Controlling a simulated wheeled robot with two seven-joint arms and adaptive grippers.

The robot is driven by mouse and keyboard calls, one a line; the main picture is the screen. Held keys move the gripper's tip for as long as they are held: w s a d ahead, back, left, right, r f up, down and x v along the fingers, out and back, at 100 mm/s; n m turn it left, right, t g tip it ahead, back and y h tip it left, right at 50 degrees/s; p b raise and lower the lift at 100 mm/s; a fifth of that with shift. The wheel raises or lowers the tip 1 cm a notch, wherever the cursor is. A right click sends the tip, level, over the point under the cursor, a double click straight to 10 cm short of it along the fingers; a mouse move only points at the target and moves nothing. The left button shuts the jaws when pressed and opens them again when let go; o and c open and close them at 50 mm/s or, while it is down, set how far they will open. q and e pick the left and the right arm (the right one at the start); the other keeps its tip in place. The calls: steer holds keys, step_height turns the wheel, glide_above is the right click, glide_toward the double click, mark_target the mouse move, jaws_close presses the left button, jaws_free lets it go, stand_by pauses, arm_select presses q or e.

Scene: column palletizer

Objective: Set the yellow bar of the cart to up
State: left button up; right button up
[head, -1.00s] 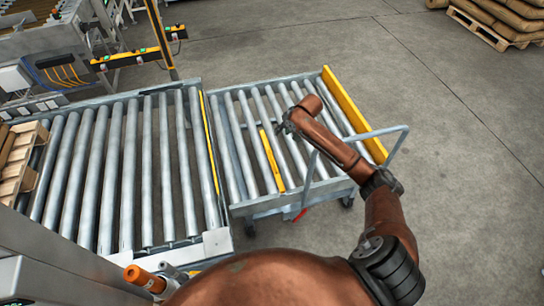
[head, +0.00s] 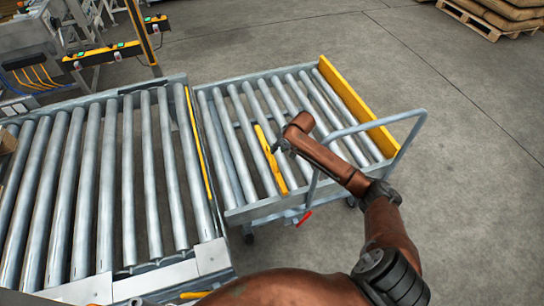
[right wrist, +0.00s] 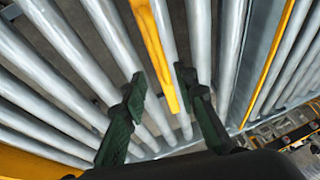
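The cart (head: 358,107) is a grey roller frame with a yellow end plate and a tubular handle. Its narrow yellow bar (head: 279,174) runs lengthwise between the rollers, apparently close to roller level; its exact tilt is hard to tell. My right gripper (head: 279,147) is over the rollers, just right of the bar. In the right wrist view the bar (right wrist: 153,45) runs down from the top edge, and its end lies between the two parted dark fingertips of my right gripper (right wrist: 158,76). I see no contact. My left gripper is out of view.
A roller conveyor (head: 112,180) adjoins the cart on the left. The cart's handle (head: 372,128) rises close to my right forearm. A red lever (head: 304,219) sits below the cart's front edge. Open floor lies to the right; a pallet of sacks (head: 490,18) stands far back.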

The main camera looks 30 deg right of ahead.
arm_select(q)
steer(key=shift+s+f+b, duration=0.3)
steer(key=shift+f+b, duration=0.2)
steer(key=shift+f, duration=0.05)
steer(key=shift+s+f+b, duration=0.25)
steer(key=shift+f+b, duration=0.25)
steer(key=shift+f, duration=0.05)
arm_select(e)
steer(key=x, duration=0.7)
jaws_close()
steer(key=shift+s, duration=0.1)
